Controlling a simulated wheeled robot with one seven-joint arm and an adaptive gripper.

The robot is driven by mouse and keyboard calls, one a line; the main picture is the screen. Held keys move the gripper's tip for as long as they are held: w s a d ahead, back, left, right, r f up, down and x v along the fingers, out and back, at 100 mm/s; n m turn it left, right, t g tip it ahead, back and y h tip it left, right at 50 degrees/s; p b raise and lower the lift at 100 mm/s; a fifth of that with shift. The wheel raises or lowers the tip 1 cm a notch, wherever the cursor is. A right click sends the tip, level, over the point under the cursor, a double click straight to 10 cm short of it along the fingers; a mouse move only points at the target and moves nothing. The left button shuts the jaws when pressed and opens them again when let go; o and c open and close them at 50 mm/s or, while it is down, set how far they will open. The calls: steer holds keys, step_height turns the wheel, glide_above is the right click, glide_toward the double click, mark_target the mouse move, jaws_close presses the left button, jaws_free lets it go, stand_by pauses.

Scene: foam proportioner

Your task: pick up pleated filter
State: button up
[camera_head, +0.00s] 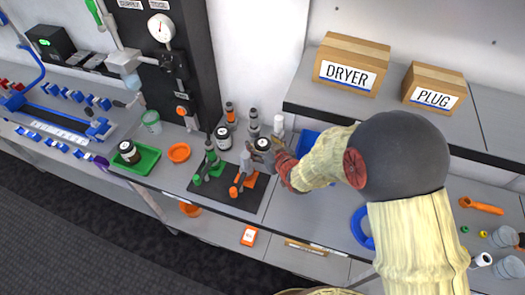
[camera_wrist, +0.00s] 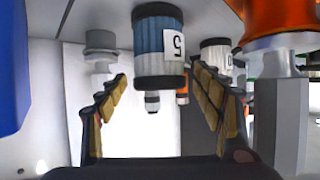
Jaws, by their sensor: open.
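A cylinder with a blue ribbed side, black end caps and a label reading 5 (camera_wrist: 158,45) is between my fingers in the wrist view; it looks like the pleated filter. My gripper (camera_wrist: 160,88) is open, with one finger on each side and gaps showing beside the cylinder. In the head view my gripper (camera_head: 262,158) is over the bench by a small black-capped item (camera_head: 262,144), partly hidden by my fingers. I cannot tell the blue side there.
A black mat (camera_head: 225,197) with green and orange fittings lies in front. A black-capped jar (camera_head: 222,138) and several upright fittings stand close by. A green tray (camera_head: 143,164) and an orange ring (camera_head: 179,152) are left.

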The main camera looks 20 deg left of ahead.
steer(key=shift+w, duration=0.1)
steer(key=shift+c, duration=1.3)
steer(key=c, duration=1)
steer(key=shift+c, duration=0.3)
steer(key=shift+r, duration=0.1)
